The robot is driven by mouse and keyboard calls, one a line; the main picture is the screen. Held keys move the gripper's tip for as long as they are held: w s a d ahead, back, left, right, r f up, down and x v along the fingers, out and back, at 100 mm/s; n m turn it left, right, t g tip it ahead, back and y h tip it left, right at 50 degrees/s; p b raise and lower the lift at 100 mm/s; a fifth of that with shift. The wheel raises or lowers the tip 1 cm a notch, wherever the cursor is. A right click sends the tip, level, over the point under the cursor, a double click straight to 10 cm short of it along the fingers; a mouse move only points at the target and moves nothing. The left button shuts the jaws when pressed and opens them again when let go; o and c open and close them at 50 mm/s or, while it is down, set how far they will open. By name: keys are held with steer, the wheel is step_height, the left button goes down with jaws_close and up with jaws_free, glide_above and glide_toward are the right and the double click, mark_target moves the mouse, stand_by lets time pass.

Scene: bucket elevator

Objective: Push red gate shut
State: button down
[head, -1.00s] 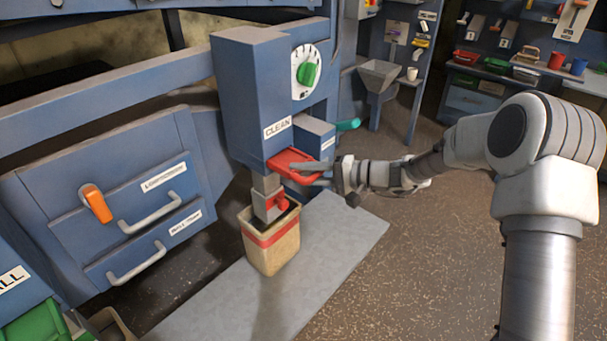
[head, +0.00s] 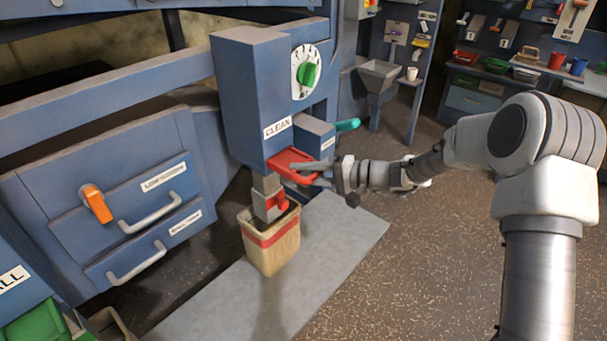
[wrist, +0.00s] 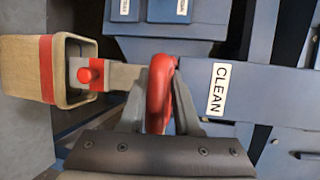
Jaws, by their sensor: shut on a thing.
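The red gate (head: 291,162) is a flat red piece at the bottom of the blue housing labelled CLEAN (head: 248,95). In the wrist view its rounded red edge (wrist: 160,92) lies between the two fingers. My gripper (head: 312,174) is shut on the red gate from the right side. In the wrist view the gripper (wrist: 160,118) has a finger on each side of the red edge. The gate's inner part is hidden inside the housing.
A grey spout with a red knob (head: 279,203) hangs below the housing, over a tan bucket with a red band (head: 272,252). A teal handle (head: 347,125) sticks out behind the gripper.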

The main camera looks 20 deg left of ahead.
steer(key=shift+d+f, duration=0.2)
steer(key=shift+f, duration=0.4)
steer(key=shift+w+a+b, duration=0.3)
steer(key=shift+a+b, duration=0.1)
steer(key=shift+a, duration=0.35)
steer(key=shift+w+a+b, duration=0.25)
steer(key=shift+a+b, duration=0.15)
steer(key=shift+a, duration=0.3)
steer(key=c, duration=0.8)
jaws_free()
steer(key=shift+o, duration=0.2)
steer(key=shift+a+r, duration=0.1)
steer(key=shift+r, duration=0.25)
steer(key=shift+w, duration=0.1)
steer(key=d+r+p, duration=0.1)
steer(key=d, duration=0.7)
steer(key=d+r+p, duration=0.1)
steer(key=d+r, duration=0.1)
steer(key=d, duration=0.7)
steer(key=shift+r+p, duration=0.25)
steer(key=shift+p, duration=0.1)
